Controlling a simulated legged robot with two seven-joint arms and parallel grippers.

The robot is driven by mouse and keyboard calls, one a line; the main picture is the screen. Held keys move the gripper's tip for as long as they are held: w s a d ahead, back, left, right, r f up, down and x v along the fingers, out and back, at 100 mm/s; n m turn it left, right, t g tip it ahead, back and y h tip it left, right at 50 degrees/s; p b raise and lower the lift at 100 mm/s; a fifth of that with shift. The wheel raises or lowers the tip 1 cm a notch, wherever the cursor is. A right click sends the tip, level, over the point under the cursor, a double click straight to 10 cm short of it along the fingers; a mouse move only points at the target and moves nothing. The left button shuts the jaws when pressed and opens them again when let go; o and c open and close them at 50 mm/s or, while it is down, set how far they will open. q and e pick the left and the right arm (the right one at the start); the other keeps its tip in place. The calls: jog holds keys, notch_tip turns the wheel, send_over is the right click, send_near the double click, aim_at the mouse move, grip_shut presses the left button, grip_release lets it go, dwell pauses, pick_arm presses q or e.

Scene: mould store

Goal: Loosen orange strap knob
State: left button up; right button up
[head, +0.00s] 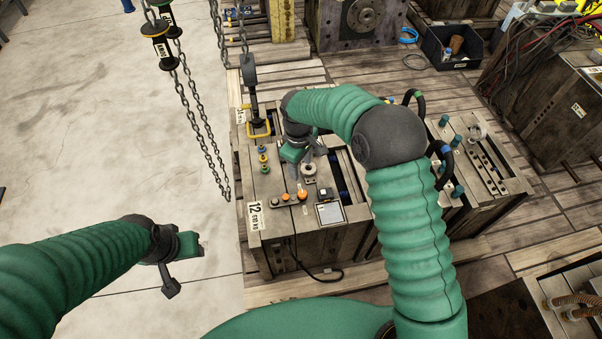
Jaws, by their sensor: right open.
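The orange strap knob (302,195) stands on top of the mould block marked 12 (325,243), near its front edge. It sits at the right end of a short dark strip, with a smaller orange piece (285,197) to its left. My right gripper (296,176) is open and points down just behind the knob, apart from it as far as I can see. Its jaws are small and partly hidden by the wrist. My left gripper (188,270) hangs over the bare floor to the left, away from the block. Its jaw opening is unclear.
Chains (204,120) with a hook (253,97) hang at the block's left and back. Coloured fittings (263,158) stand left of my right gripper. The concrete floor (80,120) at left is clear.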

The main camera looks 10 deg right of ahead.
aim_at(302, 193)
jog(key=shift+r, duration=0.2)
jog(key=f+m+b, duration=0.2)
jog(key=f+m, duration=0.3)
jog(key=f+m+b, duration=0.3)
jog(key=f+m, duration=0.2)
jog(key=f, duration=0.1)
jog(key=f+m+b, duration=0.3)
jog(key=f+m, duration=0.2)
jog(key=f, duration=0.1)
jog(key=shift+w+d+m, duration=0.3)
jog(key=shift+d+m, duration=0.1)
